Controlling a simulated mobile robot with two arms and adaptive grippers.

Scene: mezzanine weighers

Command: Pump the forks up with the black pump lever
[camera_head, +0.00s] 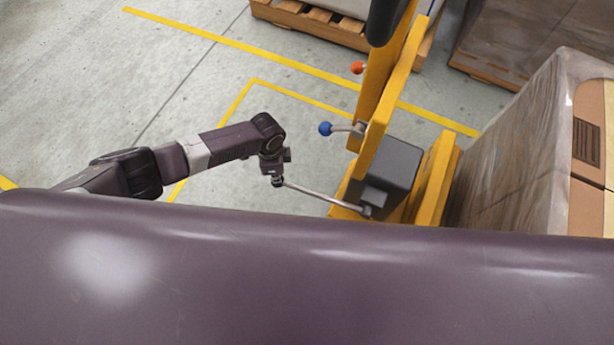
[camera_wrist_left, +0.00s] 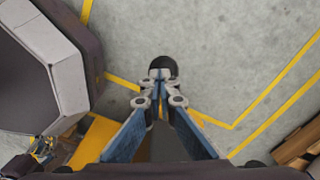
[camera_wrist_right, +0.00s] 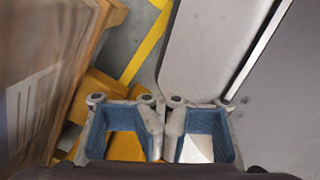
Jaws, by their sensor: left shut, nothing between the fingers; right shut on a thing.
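The black pump lever is a thin metal rod (camera_head: 325,196) running left from the yellow stacker's (camera_head: 375,150) base to a black knob. My left gripper (camera_head: 277,181) is at the knob end of the rod. In the left wrist view the black knob (camera_wrist_left: 164,66) shows just beyond the left fingertips, which are together with nothing between them. I cannot tell whether they touch it. My right gripper (camera_wrist_right: 162,103) shows only in its wrist view, fingertips close together on something I cannot make out. The forks are not clearly visible.
A blue-knobbed lever (camera_head: 326,128) and a red knob (camera_head: 357,67) are on the stacker. A dark grey box (camera_head: 390,170) sits at its base. A wrapped carton stack (camera_head: 510,150) stands at right. A wooden pallet (camera_head: 315,18) lies at the back. The floor at left is clear.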

